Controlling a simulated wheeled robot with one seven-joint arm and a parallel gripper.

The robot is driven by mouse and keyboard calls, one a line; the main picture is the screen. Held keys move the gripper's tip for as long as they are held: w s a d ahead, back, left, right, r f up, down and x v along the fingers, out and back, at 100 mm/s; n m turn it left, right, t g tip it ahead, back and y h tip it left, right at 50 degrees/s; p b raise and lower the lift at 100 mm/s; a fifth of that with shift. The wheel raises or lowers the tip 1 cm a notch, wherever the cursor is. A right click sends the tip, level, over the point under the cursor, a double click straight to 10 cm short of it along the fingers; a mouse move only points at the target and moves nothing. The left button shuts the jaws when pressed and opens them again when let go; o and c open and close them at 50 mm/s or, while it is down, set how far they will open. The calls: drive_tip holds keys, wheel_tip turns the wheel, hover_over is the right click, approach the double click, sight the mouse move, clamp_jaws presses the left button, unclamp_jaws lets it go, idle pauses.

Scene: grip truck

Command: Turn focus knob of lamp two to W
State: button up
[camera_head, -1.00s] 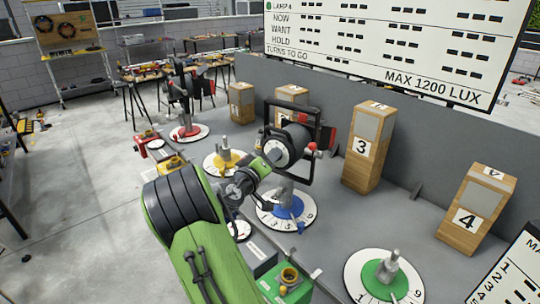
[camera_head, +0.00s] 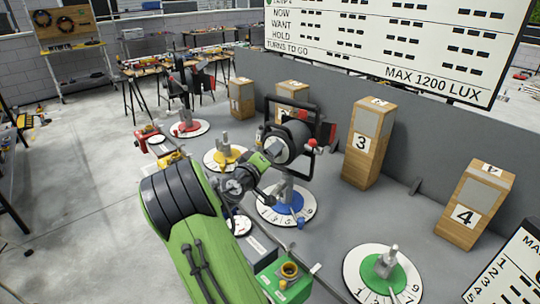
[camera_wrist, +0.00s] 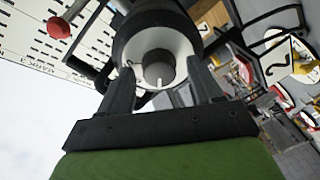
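A black stage lamp (camera_head: 289,140) in a black square yoke, with a red knob (camera_head: 312,143) on its side, stands above the blue base with a white dial (camera_head: 287,204). I cannot tell whether it is lamp two. In the wrist view, its rear shows a white ring (camera_wrist: 187,48) and a round grey knob (camera_wrist: 158,70) with a small white mark. My gripper (camera_wrist: 160,82) is open, one dark finger on each side of the grey knob, with visible gaps. In the head view, my gripper (camera_head: 264,161) is at the lamp's rear; its fingers are hard to see. I cannot read the letter marks.
Other stands have a red base (camera_head: 187,128), a yellow base (camera_head: 224,158) and a green base (camera_head: 384,272). Wooden blocks marked 3 (camera_head: 361,142) and 4 (camera_head: 464,214) stand behind. A large board (camera_head: 400,45) hangs above the grey wall.

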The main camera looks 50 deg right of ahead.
drive_tip(key=s+a+r+b, duration=0.1)
drive_tip(key=s+a, duration=0.1)
drive_tip(key=a, duration=1.3)
drive_tip(key=shift+s+a, duration=0.2)
drive_tip(key=shift+a, duration=0.05)
drive_tip(key=s+a+f+m+y, duration=0.2)
drive_tip(key=s+a+f+y, duration=0.4)
drive_tip(key=y, duration=0.3)
drive_tip(key=s+a+r+n+t+y, duration=0.1)
drive_tip(key=s+a+r+n+y, duration=0.1)
drive_tip(key=a, duration=0.7)
drive_tip(key=s+a+r+n+t+y, duration=0.1)
drive_tip(key=s+a+n+y, duration=0.3)
drive_tip(key=a, duration=0.6)
drive_tip(key=s+t+y, duration=0.1)
drive_tip(key=s+y, duration=0.1)
drive_tip(key=shift+s+r+n, duration=0.3)
drive_tip(key=shift+s+r, duration=0.05)
drive_tip(key=shift+r, duration=0.05)
